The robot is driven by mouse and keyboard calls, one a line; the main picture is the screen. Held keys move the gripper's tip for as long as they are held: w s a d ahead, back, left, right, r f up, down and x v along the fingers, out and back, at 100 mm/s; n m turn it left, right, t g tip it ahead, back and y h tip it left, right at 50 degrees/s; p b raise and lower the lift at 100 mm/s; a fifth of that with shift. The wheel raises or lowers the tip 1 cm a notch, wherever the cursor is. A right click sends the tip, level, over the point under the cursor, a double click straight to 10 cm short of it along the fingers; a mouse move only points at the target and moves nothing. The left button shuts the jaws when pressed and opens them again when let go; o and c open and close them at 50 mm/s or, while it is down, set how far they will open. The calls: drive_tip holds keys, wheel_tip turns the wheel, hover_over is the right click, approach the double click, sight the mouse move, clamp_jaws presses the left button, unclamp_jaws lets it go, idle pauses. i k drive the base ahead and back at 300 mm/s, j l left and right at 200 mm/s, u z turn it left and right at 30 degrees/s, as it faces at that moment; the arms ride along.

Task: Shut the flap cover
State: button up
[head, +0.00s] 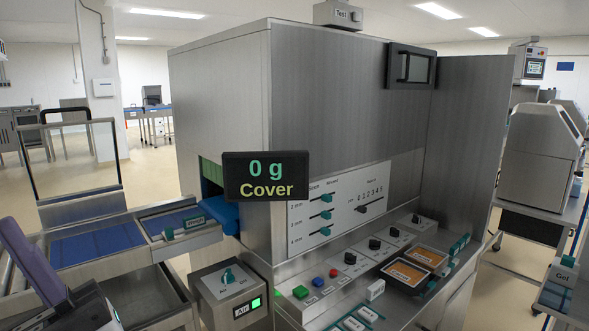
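A clear panel in a dark frame (76,160), which looks like the flap cover, stands raised and nearly upright at the left. A dark handle bar runs along its top. Its lower edge meets a metal housing (82,210) beside the blue conveyor belt (90,246). A black display (266,176) in front of the machine reads "0 g" and "Cover". A purple and dark grey shape at the lower left edge may be part of my arm. I cannot make out any gripper fingers, and nothing is seen touching the panel.
The large steel sealer (350,110) fills the middle. A control box (228,290) with a green-lit switch stands low in front. A weighing-type side tray (180,228) adjoins the belt. Open floor shows behind the panel.

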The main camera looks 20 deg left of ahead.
sight(43, 124)
drive_tip(key=u, duration=1.55)
